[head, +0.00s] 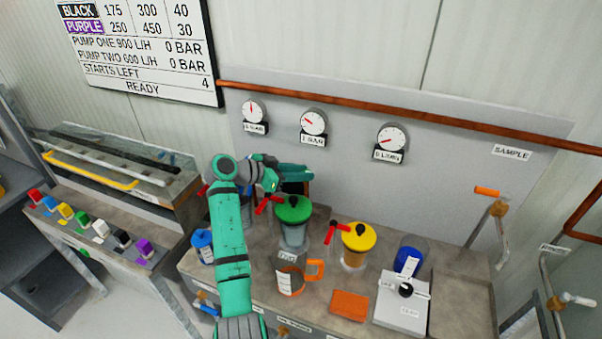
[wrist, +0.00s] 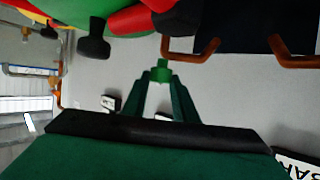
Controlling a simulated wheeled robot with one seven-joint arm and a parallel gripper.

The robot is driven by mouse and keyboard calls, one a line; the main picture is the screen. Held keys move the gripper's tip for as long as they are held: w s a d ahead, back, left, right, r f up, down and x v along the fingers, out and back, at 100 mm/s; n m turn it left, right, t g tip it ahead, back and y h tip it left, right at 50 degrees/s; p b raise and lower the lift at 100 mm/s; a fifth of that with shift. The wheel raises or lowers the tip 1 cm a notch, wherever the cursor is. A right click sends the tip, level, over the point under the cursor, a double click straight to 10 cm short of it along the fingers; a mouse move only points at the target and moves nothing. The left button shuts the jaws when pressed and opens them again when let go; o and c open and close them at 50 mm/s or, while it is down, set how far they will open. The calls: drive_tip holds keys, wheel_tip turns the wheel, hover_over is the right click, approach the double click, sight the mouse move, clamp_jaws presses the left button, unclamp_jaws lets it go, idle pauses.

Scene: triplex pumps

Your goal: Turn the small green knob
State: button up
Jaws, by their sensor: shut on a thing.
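The small green knob (wrist: 161,66) shows in the wrist view at the tips of my gripper's fingers. My gripper (wrist: 162,82) is shut on it, one finger on each side. In the head view my gripper (head: 306,175) is behind the green-lidded pot (head: 293,209), close to the grey back panel. My arm and gripper hide the small knob there. I cannot tell how far the knob is turned.
A red lever (head: 268,205) sits beside the green lid. A yellow-lidded pot (head: 358,237), an orange-handled jug (head: 291,280), an orange block (head: 349,305) and a white box with a black knob (head: 402,302) stand on the bench. A copper pipe (head: 400,112) crosses the panel above.

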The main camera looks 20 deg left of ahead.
drive_tip(key=shift+f, duration=0.1)
idle(0.3)
drive_tip(key=o, duration=1.1)
drive_tip(key=v, duration=1.1)
drive_tip(key=shift+d, duration=0.1)
drive_tip(key=shift+w, duration=0.1)
